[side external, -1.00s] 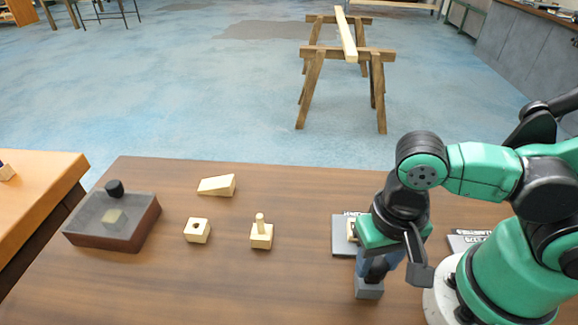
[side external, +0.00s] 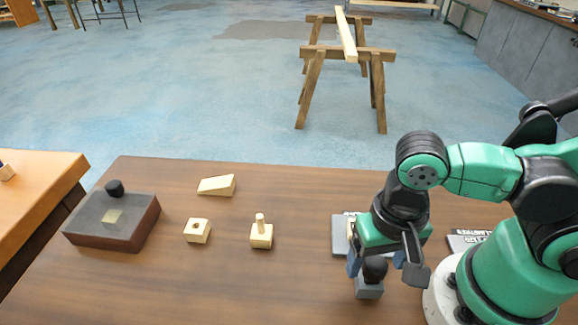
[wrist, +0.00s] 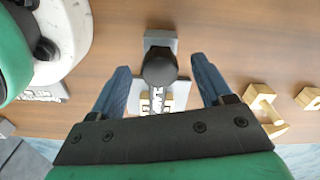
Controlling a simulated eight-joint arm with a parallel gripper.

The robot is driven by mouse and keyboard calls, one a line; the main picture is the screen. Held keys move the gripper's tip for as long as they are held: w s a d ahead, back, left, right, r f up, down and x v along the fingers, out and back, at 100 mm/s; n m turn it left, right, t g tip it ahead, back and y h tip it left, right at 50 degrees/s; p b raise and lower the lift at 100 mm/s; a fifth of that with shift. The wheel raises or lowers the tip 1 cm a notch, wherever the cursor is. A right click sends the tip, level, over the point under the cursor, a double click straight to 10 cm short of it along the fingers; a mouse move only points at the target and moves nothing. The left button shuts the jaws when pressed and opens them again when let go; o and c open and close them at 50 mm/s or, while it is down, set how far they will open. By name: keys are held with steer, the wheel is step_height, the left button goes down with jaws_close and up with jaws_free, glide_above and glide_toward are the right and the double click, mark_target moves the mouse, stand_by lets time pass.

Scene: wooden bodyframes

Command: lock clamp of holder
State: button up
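The holder is a grey plate (side external: 341,240) with lettering, partly hidden behind my gripper in the side view. In the wrist view, the plate (wrist: 181,88) has a small pale wooden piece (wrist: 146,104) on it. The clamp has a grey block (side external: 369,290) at the near side of the holder and a rounded black knob (wrist: 160,67). My gripper (side external: 375,264) is open, with its blue fingers (wrist: 160,64) apart on either side of the knob. Gaps show on both sides of the knob in the wrist view.
A wooden peg block (side external: 261,238), a block with a hole (side external: 197,231) and a wedge (side external: 217,186) lie left on the table. A dark grey-topped box (side external: 105,225) with a black knob stands at far left. Another lettered plate (side external: 462,242) is by my base.

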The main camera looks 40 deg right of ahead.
steer(key=shift+r, duration=0.1)
steer(key=shift+r, duration=2.7)
steer(key=w+d+r+n+t, duration=0.2)
steer(key=w+d+n+t, duration=0.4)
steer(key=w, duration=0.6)
steer(key=shift+w+d+r+t, duration=0.4)
steer(key=shift+d+t, duration=0.2)
steer(key=shift+d, duration=0.65)
